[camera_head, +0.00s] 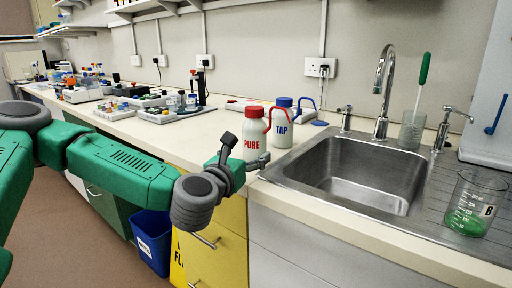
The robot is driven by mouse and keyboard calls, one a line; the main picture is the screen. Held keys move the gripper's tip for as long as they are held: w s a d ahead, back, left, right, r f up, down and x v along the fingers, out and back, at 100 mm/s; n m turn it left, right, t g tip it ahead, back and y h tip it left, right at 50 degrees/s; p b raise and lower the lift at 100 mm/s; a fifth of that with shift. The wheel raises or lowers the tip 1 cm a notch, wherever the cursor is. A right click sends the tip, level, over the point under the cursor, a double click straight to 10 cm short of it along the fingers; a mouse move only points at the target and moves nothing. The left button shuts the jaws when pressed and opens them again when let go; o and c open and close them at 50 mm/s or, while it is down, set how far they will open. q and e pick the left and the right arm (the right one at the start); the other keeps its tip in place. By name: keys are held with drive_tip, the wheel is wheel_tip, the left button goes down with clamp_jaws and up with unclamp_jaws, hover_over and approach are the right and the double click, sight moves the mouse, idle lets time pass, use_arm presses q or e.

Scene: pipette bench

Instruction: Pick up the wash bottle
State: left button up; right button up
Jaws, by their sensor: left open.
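A white wash bottle (254,127) with a red cap and red "PURE" lettering stands on the counter, left of the sink. A second white wash bottle (282,128), with a blue cap and "TAP" lettering, stands just behind it to the right. My left gripper (247,152) is open at the counter's front edge, in front of the "PURE" bottle's lower part. One finger points up at the bottle's left and the other reaches right, past its base. I cannot tell whether either finger touches it. My right gripper is out of view.
The steel sink (310,167) with its tap (384,85) lies to the right. A beaker with green liquid (472,205) stands on the drainer. Racks and small labware (168,108) crowd the counter at the left. A blue bin (152,243) stands below on the floor.

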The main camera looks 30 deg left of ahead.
sight(250, 148)
use_arm(q)
drive_tip(key=shift+w+a+r+b, duration=0.1)
drive_tip(key=shift+w+a, duration=0.15)
drive_tip(key=shift+w, duration=0.65)
drive_tip(key=shift+w+a+b, duration=0.15)
drive_tip(key=shift+w+a, duration=0.05)
drive_tip(key=shift+w, duration=0.7)
drive_tip(key=shift+w+a+r+b, duration=0.1)
drive_tip(key=shift+w+a, duration=0.15)
drive_tip(key=shift+w, duration=0.65)
drive_tip(key=c, duration=0.8)
